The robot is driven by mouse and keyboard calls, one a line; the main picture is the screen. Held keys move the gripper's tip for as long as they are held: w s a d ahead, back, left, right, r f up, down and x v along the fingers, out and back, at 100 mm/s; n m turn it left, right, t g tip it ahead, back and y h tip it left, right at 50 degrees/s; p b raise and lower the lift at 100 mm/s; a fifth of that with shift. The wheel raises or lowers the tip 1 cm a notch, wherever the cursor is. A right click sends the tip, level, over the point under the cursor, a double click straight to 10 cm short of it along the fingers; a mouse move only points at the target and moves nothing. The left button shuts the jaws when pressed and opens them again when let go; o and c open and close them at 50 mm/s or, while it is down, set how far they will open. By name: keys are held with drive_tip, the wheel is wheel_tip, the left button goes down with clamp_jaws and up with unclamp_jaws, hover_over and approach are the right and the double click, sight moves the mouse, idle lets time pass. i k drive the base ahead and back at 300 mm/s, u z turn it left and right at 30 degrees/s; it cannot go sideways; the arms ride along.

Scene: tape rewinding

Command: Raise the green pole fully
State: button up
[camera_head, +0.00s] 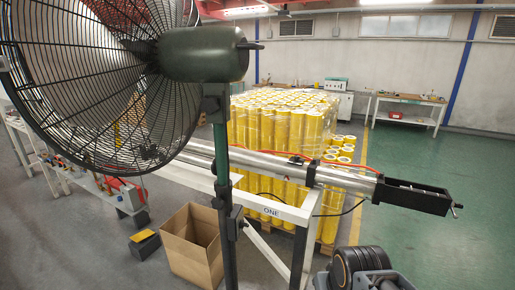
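The green pole (221,150) is the upright stand of a large fan, left of centre. It runs from below the dark green fan motor (205,54) down into a darker lower tube (230,262). A dark clamp or knob (237,222) sits around the joint. A length of green shows between the fan head and this clamp. The pole's foot is below the frame. I cannot make out my gripper in this view. A dark ribbed part (362,268) at the bottom edge may be part of my arm.
A silver roller (260,165) with a black end bracket (412,196) passes close behind the pole on a white frame (270,211). An open cardboard box (191,246) stands at the left. Wrapped yellow rolls (285,125) stand behind. Green floor (450,245) is clear at right.

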sight(217, 118)
drive_tip(key=z, duration=0.6)
drive_tip(key=i, duration=0.9)
drive_tip(key=u, duration=0.95)
